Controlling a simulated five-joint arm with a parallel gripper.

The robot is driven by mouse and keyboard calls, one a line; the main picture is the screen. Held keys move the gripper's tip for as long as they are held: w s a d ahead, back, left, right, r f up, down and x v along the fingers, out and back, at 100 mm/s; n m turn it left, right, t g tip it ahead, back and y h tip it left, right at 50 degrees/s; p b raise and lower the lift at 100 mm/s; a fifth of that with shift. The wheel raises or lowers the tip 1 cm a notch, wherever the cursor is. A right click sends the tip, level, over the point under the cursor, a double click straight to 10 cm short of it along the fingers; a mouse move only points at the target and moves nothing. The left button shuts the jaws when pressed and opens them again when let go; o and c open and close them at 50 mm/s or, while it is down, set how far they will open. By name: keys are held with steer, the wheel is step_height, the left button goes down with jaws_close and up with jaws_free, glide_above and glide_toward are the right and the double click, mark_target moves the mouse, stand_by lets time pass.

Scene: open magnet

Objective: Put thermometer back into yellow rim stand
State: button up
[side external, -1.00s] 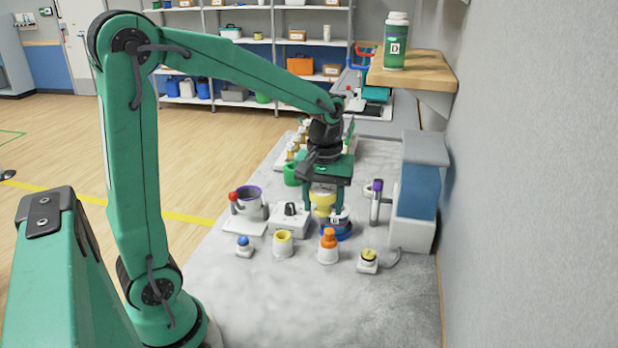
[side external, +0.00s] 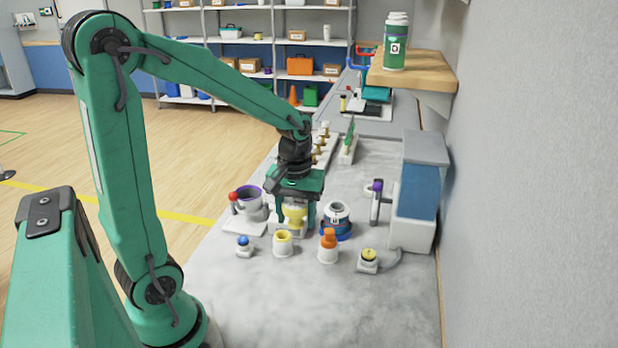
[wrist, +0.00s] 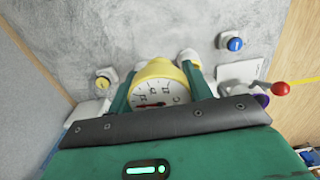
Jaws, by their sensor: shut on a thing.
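The thermometer (side external: 295,215) has a yellow body, and its round dial (wrist: 157,92) with a yellow rim faces the wrist camera. My gripper (side external: 296,218) is shut on it, with one finger on each side, and appears to hold it above the bench. The yellow rim stand (side external: 283,245) is a white cup with a yellow rim. It stands upright in front of my gripper in the side view, slightly left of the thermometer. In the wrist view the dial hides part of the white cups beyond it, so the stand's opening is not clear there.
A white cup with an orange top (side external: 328,247) stands right of the stand, and a blue button (side external: 243,246) is to its left. A blue-based round container (side external: 336,220) and a purple-rimmed mug (side external: 249,200) are nearby.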

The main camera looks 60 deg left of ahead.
steer(key=shift+w+a+f, duration=0.15)
steer(key=shift+a+f, duration=2)
steer(key=shift+f, duration=0.15)
steer(key=shift+w+a+f, duration=0.15)
steer(key=shift+a+f, duration=2)
steer(key=shift+f, duration=0.15)
steer(key=o, duration=1.1)
steer(key=shift+f, duration=0.1)
steer(key=shift+o, duration=0.2)
step_height(320, 180, up, 12)
